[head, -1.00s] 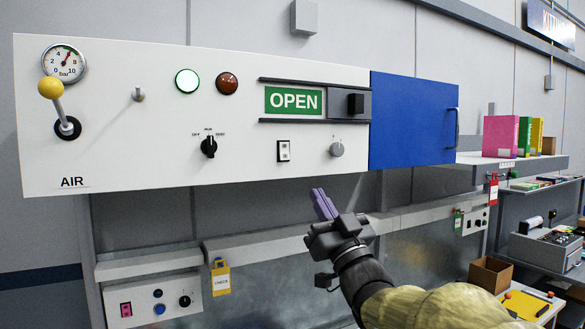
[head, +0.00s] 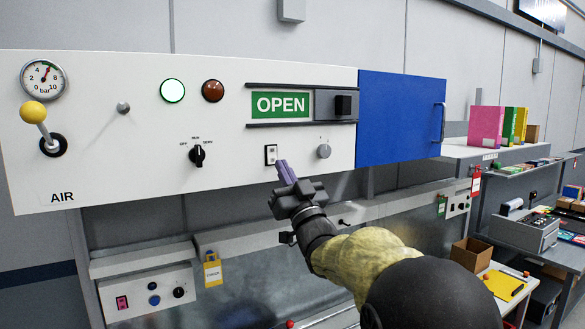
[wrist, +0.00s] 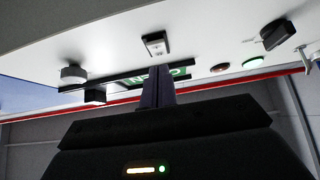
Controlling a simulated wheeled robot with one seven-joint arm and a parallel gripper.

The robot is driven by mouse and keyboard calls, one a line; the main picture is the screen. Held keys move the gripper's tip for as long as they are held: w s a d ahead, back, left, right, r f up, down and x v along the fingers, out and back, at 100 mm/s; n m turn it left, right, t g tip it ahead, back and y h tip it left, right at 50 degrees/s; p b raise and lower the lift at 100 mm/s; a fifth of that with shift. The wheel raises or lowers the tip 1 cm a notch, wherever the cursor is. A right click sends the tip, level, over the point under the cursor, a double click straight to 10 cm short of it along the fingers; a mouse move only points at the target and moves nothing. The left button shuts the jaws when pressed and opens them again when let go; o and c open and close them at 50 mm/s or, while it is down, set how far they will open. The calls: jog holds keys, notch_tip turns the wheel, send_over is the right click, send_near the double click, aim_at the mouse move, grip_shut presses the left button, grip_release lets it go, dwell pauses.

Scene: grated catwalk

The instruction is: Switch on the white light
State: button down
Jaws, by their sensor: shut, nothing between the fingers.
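A round white lamp with a green rim (head: 172,90) is on the white wall panel (head: 90,150), left of a dark red lamp (head: 213,91). Its face looks pale and bright; I cannot tell whether it is lit. A small rocker switch (head: 271,155) in a black frame sits below the OPEN sign; it also shows in the wrist view (wrist: 155,43). My gripper (head: 284,171) has its purple fingers shut and empty, with the tips just below and right of the rocker switch. In the wrist view a gap shows between the fingertips (wrist: 158,80) and the switch.
A black rotary selector (head: 197,154) is left of the switch and a grey knob (head: 324,151) is right of it. A yellow-balled lever (head: 38,120) stands at far left. A blue door (head: 401,117) with a handle is at right. A lower ledge runs beneath the panel.

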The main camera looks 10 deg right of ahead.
aim_at(273, 159)
jog(key=shift+w+a+f+p, duration=0.1)
jog(key=shift+w+a+p, duration=0.2)
jog(key=shift+w, duration=0.3)
jog(key=shift+w+a+p, duration=0.15)
jog(key=shift+w+p, duration=0.1)
jog(key=shift+w, duration=0.3)
jog(key=shift+f+b, duration=0.2)
jog(key=shift+b, duration=0.15)
jog(key=shift+w+a+f+b, duration=0.1)
jog(key=shift+w+f+b, duration=0.1)
jog(key=shift+b, duration=0.65)
jog(key=shift+w+r, duration=0.15)
jog(key=shift+r, duration=0.05)
jog(key=shift+s, duration=0.2)
